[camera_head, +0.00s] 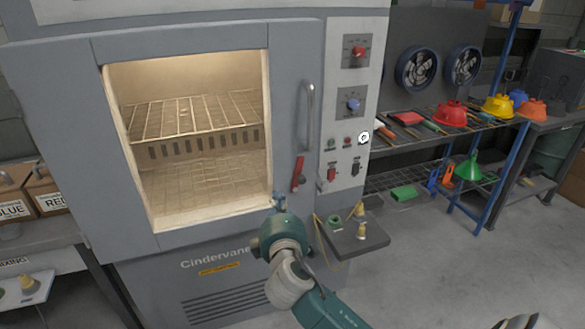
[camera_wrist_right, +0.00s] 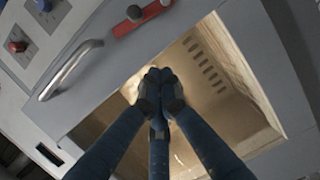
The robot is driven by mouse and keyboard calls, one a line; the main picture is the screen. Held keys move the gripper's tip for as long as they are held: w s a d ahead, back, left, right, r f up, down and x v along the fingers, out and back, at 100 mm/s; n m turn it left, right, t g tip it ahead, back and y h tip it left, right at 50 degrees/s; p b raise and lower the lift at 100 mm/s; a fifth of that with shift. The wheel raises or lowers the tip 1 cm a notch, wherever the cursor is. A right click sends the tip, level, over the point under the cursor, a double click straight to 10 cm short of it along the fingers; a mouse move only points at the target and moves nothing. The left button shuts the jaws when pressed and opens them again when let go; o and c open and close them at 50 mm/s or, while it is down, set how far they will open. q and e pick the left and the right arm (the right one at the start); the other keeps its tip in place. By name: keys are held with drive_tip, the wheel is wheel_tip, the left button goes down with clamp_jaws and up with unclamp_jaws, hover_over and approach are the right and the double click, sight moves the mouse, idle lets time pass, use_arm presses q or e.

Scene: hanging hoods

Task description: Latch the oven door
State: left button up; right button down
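The grey oven door (camera_head: 83,131) has a lit window showing wire racks inside. It sits against the oven front; I cannot tell whether it is fully flush. A red latch lever (camera_head: 298,176) is on the door's lower right, below the metal bar handle (camera_head: 309,115). In the right wrist view the red latch (camera_wrist_right: 142,19) with a dark knob is at the top, beyond the fingertips. My right gripper (camera_head: 279,200) is in front of the window's lower right corner, left of and below the latch. Its fingertips (camera_wrist_right: 160,79) are together with nothing visible between them. My left gripper is out of view.
A control panel (camera_head: 348,100) with knobs and switches is right of the door. A small grey shelf (camera_head: 372,238) with small items juts out below it. A rack (camera_head: 480,150) with tools and coloured hoods stands right. The floor (camera_head: 430,270) in front is clear.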

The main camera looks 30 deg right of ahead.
sight(288, 166)
drive_tip(key=shift+s+d+r, duration=0.1)
drive_tip(key=shift+r, duration=0.5)
drive_tip(key=shift+s+d+r, duration=0.1)
drive_tip(key=shift+r, duration=0.5)
drive_tip(key=shift+w, duration=0.15)
drive_tip(key=b+x, duration=0.3)
drive_tip(key=x, duration=0.7)
drive_tip(key=shift+w+d, duration=0.1)
drive_tip(key=shift+d, duration=0.05)
drive_tip(key=shift+s+d+f, duration=0.1)
drive_tip(key=shift+s+d, duration=0.1)
drive_tip(key=shift+d, duration=0.4)
drive_tip(key=shift+s+d+f, duration=0.1)
drive_tip(key=shift+s+d, duration=0.15)
drive_tip(key=shift+d, duration=0.3)
drive_tip(key=shift+s+d+b, duration=0.25)
drive_tip(key=shift+d+b, duration=0.05)
drive_tip(key=shift+d, duration=0.3)
drive_tip(key=shift+w, duration=0.1)
